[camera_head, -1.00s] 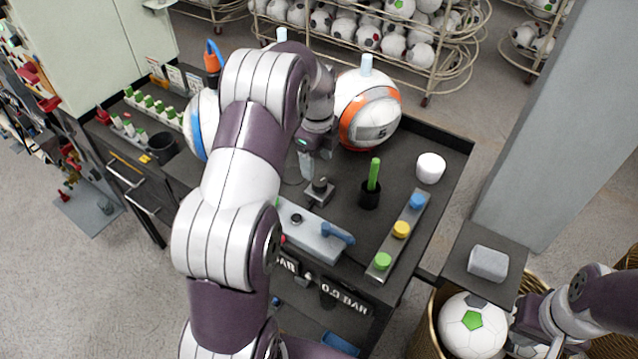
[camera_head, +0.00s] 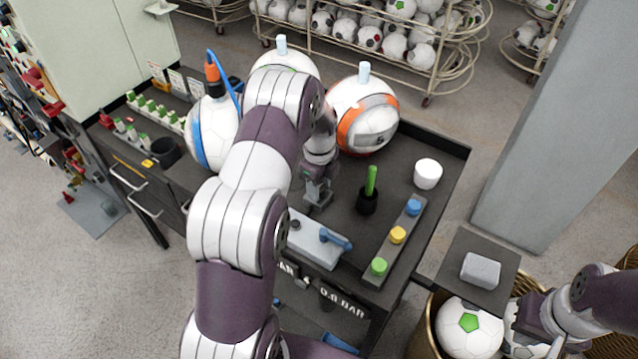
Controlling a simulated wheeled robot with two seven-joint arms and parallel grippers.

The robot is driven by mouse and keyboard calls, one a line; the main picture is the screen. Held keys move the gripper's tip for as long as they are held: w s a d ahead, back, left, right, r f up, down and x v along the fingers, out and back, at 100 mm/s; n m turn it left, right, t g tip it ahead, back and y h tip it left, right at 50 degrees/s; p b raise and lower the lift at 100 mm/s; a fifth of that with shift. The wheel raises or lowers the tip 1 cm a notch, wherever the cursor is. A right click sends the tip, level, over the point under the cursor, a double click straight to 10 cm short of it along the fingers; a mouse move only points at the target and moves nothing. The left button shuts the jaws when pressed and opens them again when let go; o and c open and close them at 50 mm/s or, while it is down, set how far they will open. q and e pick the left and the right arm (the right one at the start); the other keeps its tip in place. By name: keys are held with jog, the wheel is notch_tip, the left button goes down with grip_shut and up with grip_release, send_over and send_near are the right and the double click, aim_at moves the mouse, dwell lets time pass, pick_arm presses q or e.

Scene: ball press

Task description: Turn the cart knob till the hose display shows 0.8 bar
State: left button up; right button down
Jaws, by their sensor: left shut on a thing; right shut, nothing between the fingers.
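The knob sits on a small grey base on the dark cart top (camera_head: 345,222), and my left gripper (camera_head: 318,188) is down over it and shut on it. The gripper hides most of the knob. A blue hose (camera_head: 226,68) with an orange fitting (camera_head: 212,70) rises at the white-and-blue ball (camera_head: 212,130). No hose display reading is legible here. Lettering ending in "BAR" (camera_head: 343,300) is on the cart front, its digits too blurred to read surely. My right gripper (camera_head: 527,326) is at the lower right beside a ball in a basket, shut and empty.
An orange-and-white ball (camera_head: 365,115) stands behind my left gripper. A green stick in a black cup (camera_head: 367,200), a white cup (camera_head: 428,174) and a strip with coloured buttons (camera_head: 393,245) are to its right. A blue-handled grey box (camera_head: 315,242) lies in front.

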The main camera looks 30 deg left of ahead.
pick_arm(q)
jog(key=shift+r, duration=0.1)
jog(key=n+b, duration=0.1)
jog(key=n, duration=0.1)
jog(key=shift+w+a+n, duration=0.1)
jog(key=shift+w+n, duration=0.05)
jog(key=shift+n, duration=0.25)
jog(key=shift+r+n+b, duration=0.1)
jog(key=shift+n+b, duration=0.2)
jog(key=shift+n, duration=1.2)
jog(key=shift+w, duration=0.1)
jog(key=o, duration=0.8)
jog(key=shift+o, duration=1.3)
jog(key=shift+s+a, duration=0.1)
jog(key=shift+s, duration=0.1)
